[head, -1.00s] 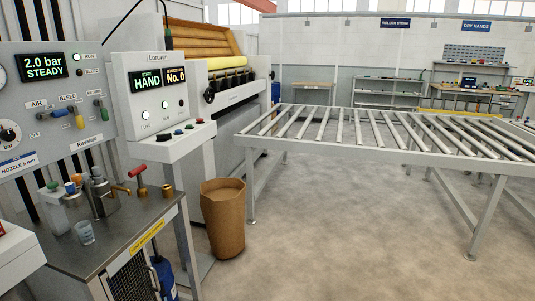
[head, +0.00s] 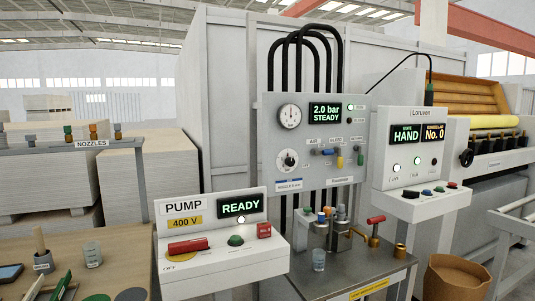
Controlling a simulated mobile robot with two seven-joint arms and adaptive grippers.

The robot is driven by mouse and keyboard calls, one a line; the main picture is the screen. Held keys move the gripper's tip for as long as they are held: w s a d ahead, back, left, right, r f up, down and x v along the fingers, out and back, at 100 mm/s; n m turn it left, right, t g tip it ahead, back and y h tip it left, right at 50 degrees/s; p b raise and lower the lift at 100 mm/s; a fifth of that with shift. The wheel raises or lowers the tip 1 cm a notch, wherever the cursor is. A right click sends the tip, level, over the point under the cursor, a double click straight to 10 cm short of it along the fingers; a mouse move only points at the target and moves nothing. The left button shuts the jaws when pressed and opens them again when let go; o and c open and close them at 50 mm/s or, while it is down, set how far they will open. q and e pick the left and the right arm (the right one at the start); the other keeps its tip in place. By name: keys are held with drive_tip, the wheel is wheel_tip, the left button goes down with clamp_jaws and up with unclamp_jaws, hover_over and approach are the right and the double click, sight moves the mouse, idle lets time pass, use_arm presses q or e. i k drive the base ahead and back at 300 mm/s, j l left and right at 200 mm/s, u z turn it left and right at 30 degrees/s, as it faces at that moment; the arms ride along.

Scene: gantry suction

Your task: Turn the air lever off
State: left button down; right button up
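The air lever (head: 326,152) is a small blue handle under the AIR label on the grey upright control panel (head: 265,150). It appears to lie roughly sideways, but its exact setting is too small to read. A yellow lever (head: 340,161) and a green lever (head: 360,158) hang to its right, near the BLEED label and another label. The panel display (head: 326,112) reads 2.0 bar STEADY, and a round gauge (head: 289,116) sits left of it. Neither of my grippers is in view.
A pump box (head: 213,268) showing READY, with a red handle, stands in front and left of the panel. A metal bench (head: 345,287) with small fittings and a cup (head: 319,260) lies below it. The Loruven console (head: 377,150) and a brown bin (head: 455,280) stand right.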

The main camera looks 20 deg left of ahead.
sight(330, 152)
drive_tip(key=u, duration=0.4)
drive_tip(key=i+l+u, duration=0.1)
drive_tip(key=i+l, duration=0.2)
drive_tip(key=i+l+u, duration=0.1)
drive_tip(key=i+l, duration=0.15)
drive_tip(key=l, duration=0.15)
drive_tip(key=i+l+u, duration=0.1)
drive_tip(key=i+l, duration=0.15)
drive_tip(key=i+l+u, duration=0.1)
drive_tip(key=i+l, duration=0.15)
drive_tip(key=l, duration=0.25)
drive_tip(key=i+l+u, duration=0.1)
drive_tip(key=l, duration=0.35)
drive_tip(key=i+l+u, duration=0.1)
drive_tip(key=i+l, duration=0.25)
drive_tip(key=l, duration=0.05)
